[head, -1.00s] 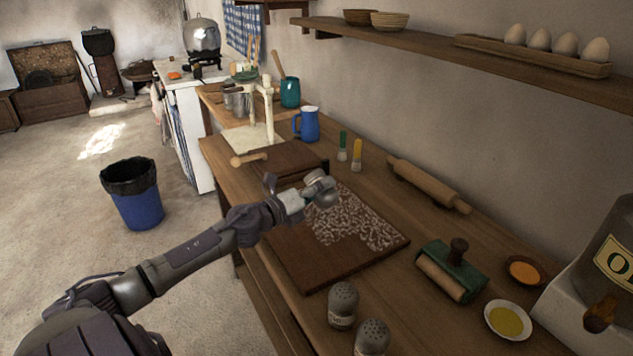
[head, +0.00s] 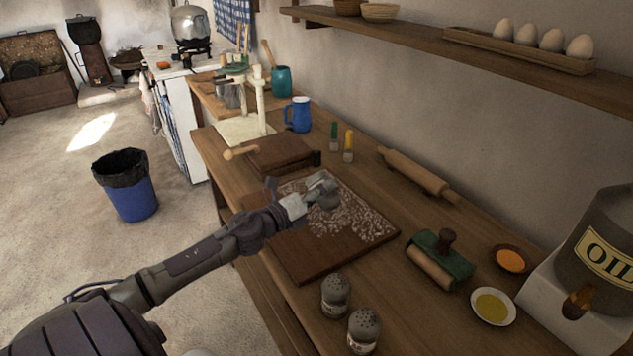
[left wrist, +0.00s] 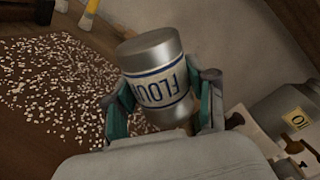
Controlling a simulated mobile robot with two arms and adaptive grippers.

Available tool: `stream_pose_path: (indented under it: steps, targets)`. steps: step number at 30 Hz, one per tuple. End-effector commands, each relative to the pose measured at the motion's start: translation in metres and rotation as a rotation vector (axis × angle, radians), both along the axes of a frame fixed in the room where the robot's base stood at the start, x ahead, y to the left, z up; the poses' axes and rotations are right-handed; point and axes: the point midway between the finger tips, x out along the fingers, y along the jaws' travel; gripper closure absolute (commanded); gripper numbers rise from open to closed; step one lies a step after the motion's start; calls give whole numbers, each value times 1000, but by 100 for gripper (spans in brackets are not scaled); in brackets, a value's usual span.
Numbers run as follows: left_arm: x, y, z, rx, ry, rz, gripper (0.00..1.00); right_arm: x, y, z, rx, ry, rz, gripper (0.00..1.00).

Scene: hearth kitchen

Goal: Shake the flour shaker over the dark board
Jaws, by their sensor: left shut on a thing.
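The dark board (head: 312,257) lies on the wooden counter, with white flour specks (head: 350,217) scattered over its far and right part. The specks also show in the left wrist view (left wrist: 50,80). My left gripper (head: 318,196) is above the board, shut on the flour shaker. The shaker (left wrist: 155,72) is a grey metal can with a pale blue-lettered label; its lettering reads upside down and the can is tilted in the left wrist view. A smooth end faces up; its other end is hidden. In the head view the gripper mostly hides it. My right gripper is not in view.
Two other shakers (head: 336,296) stand by the board's near right corner. A green-topped roller (head: 440,262), a rolling pin (head: 418,176), a yellow-filled dish (head: 492,307) and an oil container (head: 598,245) are to the right. A blue jug (head: 298,115) stands behind the board.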

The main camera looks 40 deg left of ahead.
Motion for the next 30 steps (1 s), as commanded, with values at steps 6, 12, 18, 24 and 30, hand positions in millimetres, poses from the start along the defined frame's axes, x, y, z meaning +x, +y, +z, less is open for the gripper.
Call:
stream_pose_path:
  steps: [6,12,18,24,30]
  targets:
    - [-7,-19,2,-4,1,0,83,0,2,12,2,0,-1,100]
    - [-11,-32,2,-2,0,-1,83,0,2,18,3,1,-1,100]
    - [-11,-28,0,0,-1,2,83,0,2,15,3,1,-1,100]
    - [-10,-25,2,-2,0,1,83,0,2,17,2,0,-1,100]
    - [-15,-32,0,-1,1,1,83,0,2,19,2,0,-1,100]
